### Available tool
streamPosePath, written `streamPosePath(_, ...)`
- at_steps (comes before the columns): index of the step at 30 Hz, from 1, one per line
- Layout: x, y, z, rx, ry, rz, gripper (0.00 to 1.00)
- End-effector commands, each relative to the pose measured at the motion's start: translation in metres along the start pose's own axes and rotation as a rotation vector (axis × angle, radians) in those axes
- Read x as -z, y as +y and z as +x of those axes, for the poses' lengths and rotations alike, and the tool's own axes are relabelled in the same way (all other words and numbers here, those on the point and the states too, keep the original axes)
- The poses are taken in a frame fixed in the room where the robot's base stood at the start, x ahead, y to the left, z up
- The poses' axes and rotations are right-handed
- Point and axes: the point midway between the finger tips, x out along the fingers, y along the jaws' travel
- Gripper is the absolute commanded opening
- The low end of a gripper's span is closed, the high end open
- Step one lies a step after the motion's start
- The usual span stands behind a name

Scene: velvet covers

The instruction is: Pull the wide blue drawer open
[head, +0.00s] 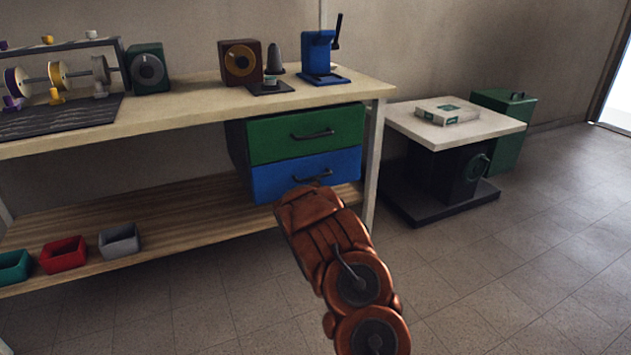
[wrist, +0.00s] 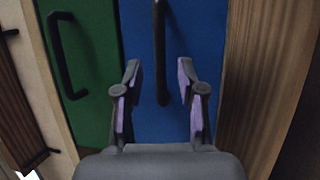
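The wide blue drawer (head: 290,177) is the lower of two drawers under the bench top and looks closed, flush with the green drawer (head: 280,138) above it. The fingers are apart with gaps on both sides of the handle. In the head view my arm hides the fingertips.
The green drawer's handle (wrist: 65,55) lies left of my fingers in the wrist view. A wooden lower shelf (head: 190,205) runs beneath the drawers, and a bench leg (head: 374,165) stands at their right. Floor in front is clear.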

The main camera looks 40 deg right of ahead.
Motion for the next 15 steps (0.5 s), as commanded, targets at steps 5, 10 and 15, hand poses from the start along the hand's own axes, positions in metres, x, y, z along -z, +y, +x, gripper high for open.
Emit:
streamPosePath(5, -0.001, -0.002, 0.02, -0.001, -0.002, 0.003, 0.39)
streamPosePath(10, -0.001, -0.002, 0.036, 0.0, -0.002, 0.003, 0.39)
streamPosePath(15, -0.001, -0.002, 0.046, 0.0, -0.002, 0.002, 0.39)
